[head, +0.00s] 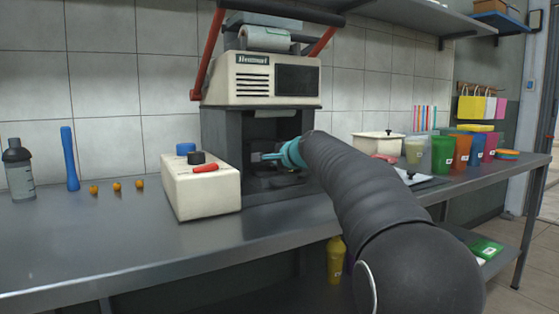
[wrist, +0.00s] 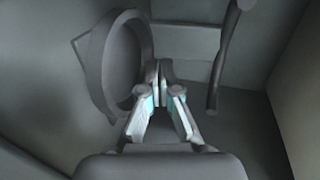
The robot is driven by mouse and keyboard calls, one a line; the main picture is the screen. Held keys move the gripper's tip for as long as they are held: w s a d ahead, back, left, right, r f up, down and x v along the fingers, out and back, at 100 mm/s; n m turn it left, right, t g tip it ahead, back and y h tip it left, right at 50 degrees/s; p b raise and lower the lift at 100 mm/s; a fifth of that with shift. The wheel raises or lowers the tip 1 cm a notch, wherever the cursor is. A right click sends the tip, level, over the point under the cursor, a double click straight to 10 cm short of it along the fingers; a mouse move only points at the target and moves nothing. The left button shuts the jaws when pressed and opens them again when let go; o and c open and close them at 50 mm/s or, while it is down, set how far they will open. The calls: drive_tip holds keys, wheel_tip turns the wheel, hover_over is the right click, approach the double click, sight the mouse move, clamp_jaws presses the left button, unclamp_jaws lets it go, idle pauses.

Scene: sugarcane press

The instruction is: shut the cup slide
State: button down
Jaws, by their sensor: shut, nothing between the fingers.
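The sealing machine (head: 265,80) stands against the tiled wall, cream on top with a dark open bay (head: 225,135) below. The cup slide shows in the wrist view as a dark round ring (wrist: 95,68) on the left; in the head view its dark parts (head: 285,180) sit low in the bay, partly hidden by my arm. I cannot tell how far out it stands. My gripper (head: 265,157) reaches into the bay from the right. In the wrist view my gripper (wrist: 161,75) is shut and empty, its tips close beside the ring's right edge; contact is unclear.
A dark curved bar (wrist: 222,60) lies right of my fingers. A cream control box (head: 205,190) stands left of the bay, and red lever arms (head: 207,50) flank the machine top. Coloured cups (head: 442,153) stand at right. The counter's front left is clear.

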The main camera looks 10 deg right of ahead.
sight(265, 170)
drive_tip(key=shift+w+a, duration=0.2)
drive_tip(key=shift+w, duration=0.35)
drive_tip(key=shift+w+a, duration=0.2)
drive_tip(key=shift+w, duration=0.35)
drive_tip(key=shift+w+a+r+p, duration=0.2)
drive_tip(key=shift+w+p, duration=0.35)
drive_tip(key=shift+p, duration=0.25)
drive_tip(key=shift+w+f, duration=0.1)
drive_tip(key=shift+w, duration=0.25)
drive_tip(key=shift+f, duration=0.1)
